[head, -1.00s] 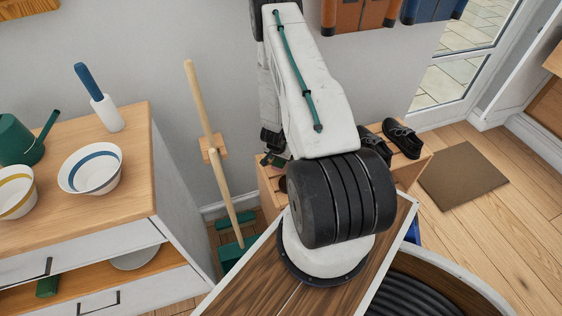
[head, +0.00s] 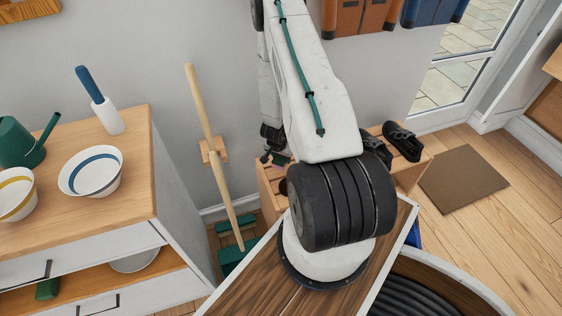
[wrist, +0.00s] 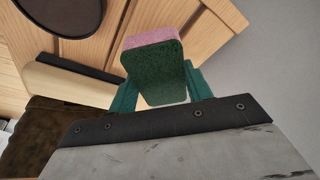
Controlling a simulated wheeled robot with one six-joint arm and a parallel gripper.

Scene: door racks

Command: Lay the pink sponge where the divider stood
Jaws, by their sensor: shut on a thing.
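The sponge (wrist: 152,62) has a pink layer and a dark green layer. In the wrist view it sits between the teal fingers of my gripper (wrist: 160,82), which is shut on it. In the head view my gripper (head: 276,158) hangs beside the back left end of the slatted wooden rack (head: 268,185), largely hidden behind my arm. The wrist view shows the rack's slats (wrist: 100,45) beyond the sponge, which looks apart from them. I cannot make out a divider or the exact place where it stood.
Dark shoes (head: 404,142) rest on the rack. A pole (head: 215,150) stands at the wall left of my gripper. A cabinet (head: 140,170) with bowls (head: 90,171) and a green watering can (head: 20,142) is at left. A brown mat (head: 463,182) lies at right.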

